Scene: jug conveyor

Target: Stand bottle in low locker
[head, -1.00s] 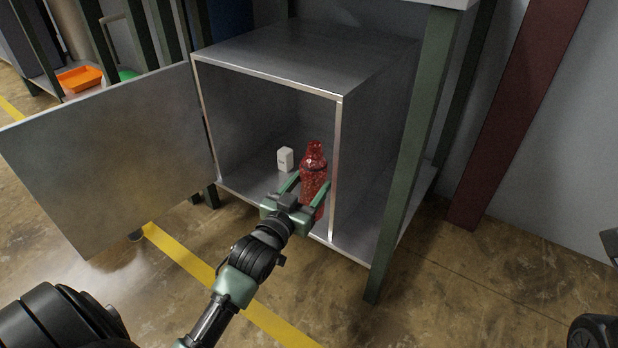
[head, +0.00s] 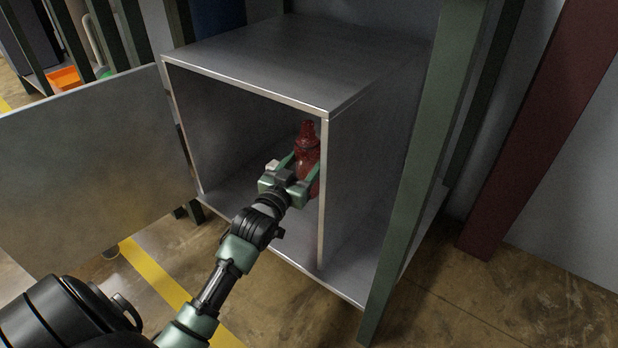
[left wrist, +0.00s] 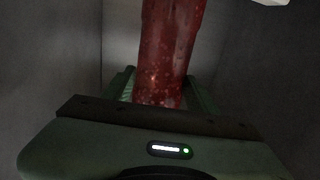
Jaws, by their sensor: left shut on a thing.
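The red bottle (head: 307,150) is upright inside the open locker (head: 250,88), close to its right wall. My left gripper (head: 296,172) reaches in through the front opening and is shut on the bottle. In the left wrist view the bottle (left wrist: 168,55) rises between the green fingers (left wrist: 160,95). The bottle's lower part is hidden behind the gripper, so I cannot tell whether its base touches the locker floor. My right gripper is not in view.
The locker door (head: 95,170) stands wide open to the left. A green post (head: 425,170) rises just right of the locker. A small white object's edge (left wrist: 270,2) shows at the top of the left wrist view.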

